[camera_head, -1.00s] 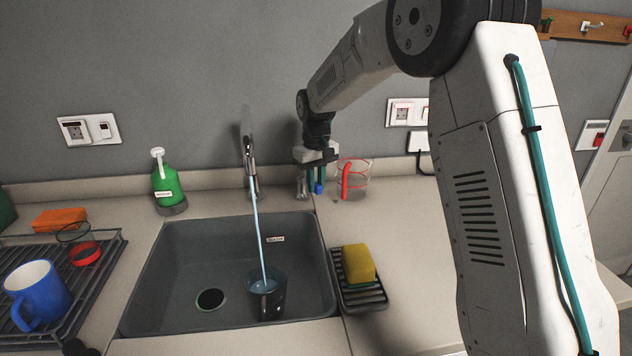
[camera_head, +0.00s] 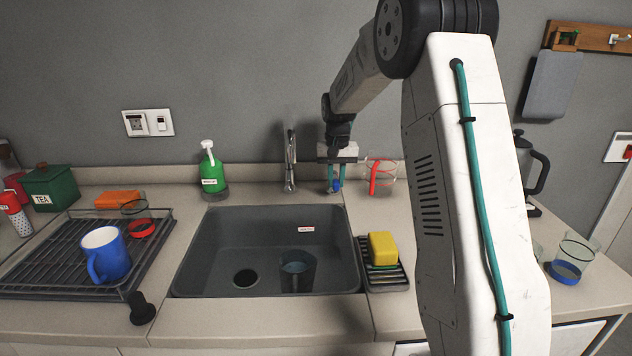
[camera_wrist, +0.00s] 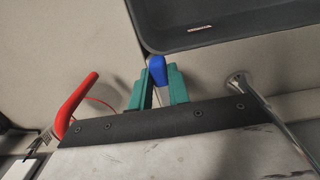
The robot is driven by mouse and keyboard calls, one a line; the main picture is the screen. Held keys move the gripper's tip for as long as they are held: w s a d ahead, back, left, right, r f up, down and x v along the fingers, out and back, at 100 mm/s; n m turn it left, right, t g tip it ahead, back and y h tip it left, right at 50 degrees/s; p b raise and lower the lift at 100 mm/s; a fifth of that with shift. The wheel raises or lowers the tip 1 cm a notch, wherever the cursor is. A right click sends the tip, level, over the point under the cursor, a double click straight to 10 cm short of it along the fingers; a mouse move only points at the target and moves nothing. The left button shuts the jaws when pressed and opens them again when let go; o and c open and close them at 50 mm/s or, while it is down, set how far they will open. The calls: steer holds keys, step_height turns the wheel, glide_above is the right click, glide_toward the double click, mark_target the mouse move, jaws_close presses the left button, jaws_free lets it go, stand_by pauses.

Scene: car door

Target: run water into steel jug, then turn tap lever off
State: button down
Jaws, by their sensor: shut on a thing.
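The steel jug (camera_head: 297,280) stands upright in the grey sink, right of the drain, with bluish water showing inside. The tap (camera_head: 290,165) rises behind the sink, and no stream shows from its spout. My gripper (camera_head: 335,183) is right of the tap, pointing down, with its green fingers shut on the blue tap lever (camera_head: 337,185). In the wrist view the blue lever end (camera_wrist: 157,70) sits between the fingertips, and the tap (camera_wrist: 243,85) is to the right. The lever's lower part is hidden.
A glass jug with a red handle (camera_head: 375,178) stands close right of my gripper. A green soap bottle (camera_head: 212,170) is left of the tap. A yellow sponge (camera_head: 382,248) lies on a rack right of the sink. A blue mug (camera_head: 106,254) stands on the left drying rack.

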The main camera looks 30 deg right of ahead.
mark_target(336, 180)
steer(key=shift+w+r, duration=0.1)
steer(key=c, duration=1.3)
jaws_free()
step_height(336, 180, up, 8)
steer(key=shift+f, duration=0.15)
